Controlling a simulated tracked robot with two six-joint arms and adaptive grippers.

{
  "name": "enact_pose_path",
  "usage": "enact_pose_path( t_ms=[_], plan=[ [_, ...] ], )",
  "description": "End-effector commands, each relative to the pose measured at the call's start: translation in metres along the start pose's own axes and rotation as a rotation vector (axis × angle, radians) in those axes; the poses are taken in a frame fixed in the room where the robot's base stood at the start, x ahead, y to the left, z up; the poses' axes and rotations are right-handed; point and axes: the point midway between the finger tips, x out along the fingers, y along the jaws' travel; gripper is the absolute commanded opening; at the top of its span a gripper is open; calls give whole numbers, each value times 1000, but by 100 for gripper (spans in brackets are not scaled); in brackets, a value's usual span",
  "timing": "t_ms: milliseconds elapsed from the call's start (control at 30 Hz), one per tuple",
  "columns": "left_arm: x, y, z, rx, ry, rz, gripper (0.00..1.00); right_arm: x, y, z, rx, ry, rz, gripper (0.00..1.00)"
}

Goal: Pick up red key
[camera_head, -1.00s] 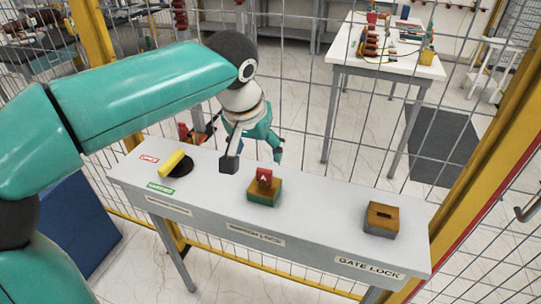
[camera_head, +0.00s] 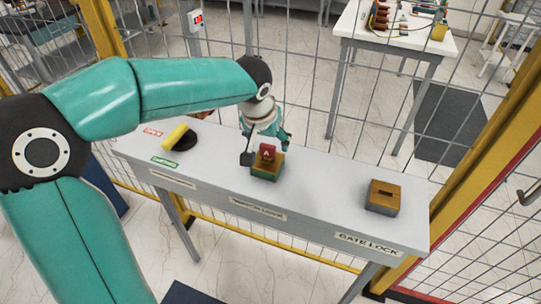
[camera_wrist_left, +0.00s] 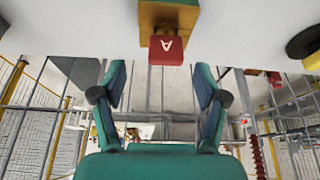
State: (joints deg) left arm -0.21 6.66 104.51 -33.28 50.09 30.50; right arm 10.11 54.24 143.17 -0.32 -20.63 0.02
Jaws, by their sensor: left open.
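The red key (camera_head: 267,152) stands upright in a wooden-topped lock block with a green base (camera_head: 265,172), at the middle of the grey table. In the left wrist view the red key (camera_wrist_left: 166,50), marked with a white letter A, projects from its block (camera_wrist_left: 168,14) at the top centre. My left gripper (camera_head: 286,139) is just behind the key in the head view, partly hidden by its own wrist. In the left wrist view its two fingers (camera_wrist_left: 161,80) are spread and empty, with the key just beyond and between their tips. My right gripper is not in view.
The grey table (camera_head: 320,195) also carries a yellow-handled switch on a black base (camera_head: 182,138) at the left and a slotted gate lock block (camera_head: 383,197) at the right. A wire mesh fence (camera_head: 340,130) runs behind. The tabletop between the blocks is clear.

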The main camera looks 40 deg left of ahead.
Motion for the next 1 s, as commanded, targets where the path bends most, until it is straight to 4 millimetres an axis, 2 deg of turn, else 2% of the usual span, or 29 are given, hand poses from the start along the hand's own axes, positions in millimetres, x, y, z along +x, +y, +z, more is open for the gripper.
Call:
enact_pose_path(
  t_ms=[300,600,1000],
  plan=[
    [41,-7,0,0,-5,-2,73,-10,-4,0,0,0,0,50],
    [46,-7,0,0,-2,1,73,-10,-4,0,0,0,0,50],
    [46,-6,0,0,-1,1,8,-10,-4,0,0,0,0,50]
  ],
)
